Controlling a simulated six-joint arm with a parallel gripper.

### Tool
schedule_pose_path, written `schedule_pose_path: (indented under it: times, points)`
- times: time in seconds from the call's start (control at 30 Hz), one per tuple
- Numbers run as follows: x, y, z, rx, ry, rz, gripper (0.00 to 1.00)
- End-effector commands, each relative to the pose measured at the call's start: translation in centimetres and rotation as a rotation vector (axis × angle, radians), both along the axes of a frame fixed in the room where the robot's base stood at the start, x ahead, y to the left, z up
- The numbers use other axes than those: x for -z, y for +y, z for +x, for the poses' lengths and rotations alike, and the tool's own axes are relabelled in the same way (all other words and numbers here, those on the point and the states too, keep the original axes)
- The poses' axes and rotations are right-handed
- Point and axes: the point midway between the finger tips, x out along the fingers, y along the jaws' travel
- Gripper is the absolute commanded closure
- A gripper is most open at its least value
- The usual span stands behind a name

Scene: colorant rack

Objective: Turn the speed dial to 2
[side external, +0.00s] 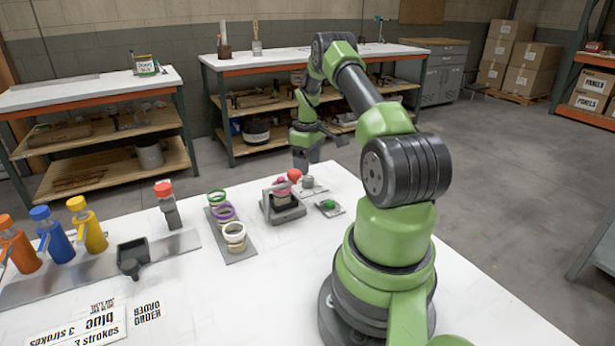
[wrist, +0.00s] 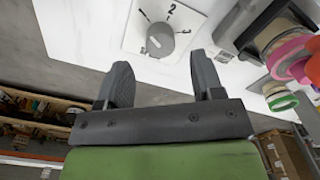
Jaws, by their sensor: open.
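The speed dial is a round grey knob (wrist: 160,40) on a white plate (wrist: 186,37). In the side view the knob (side external: 308,182) sits on the table behind the grey machine. My gripper (wrist: 162,78) is open and empty. Its two fingers stand apart, short of the knob and not touching it in the wrist view. In the side view its fingertips are hard to make out.
A grey machine (side external: 284,213) holding a pink-ringed container and a red part stands beside the dial. A green button (side external: 328,204) on a plate lies in front of it. A ring rack (side external: 238,250) and colored bottles (side external: 90,225) stand farther left.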

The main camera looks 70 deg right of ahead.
Motion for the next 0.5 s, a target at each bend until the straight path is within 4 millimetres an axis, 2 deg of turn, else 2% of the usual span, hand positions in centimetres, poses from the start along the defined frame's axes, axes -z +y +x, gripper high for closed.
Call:
schedule_pose_path:
  times: [0.03,0.2,0.5]
  points:
    - [1.0,0.1,0.0,0.000,0.002,0.004,0.39]
    - [3.4,0.0,0.0,0.001,0.001,0.001,0.39]
    - [4.5,0.0,0.0,0.001,-0.001,-0.001,0.39]
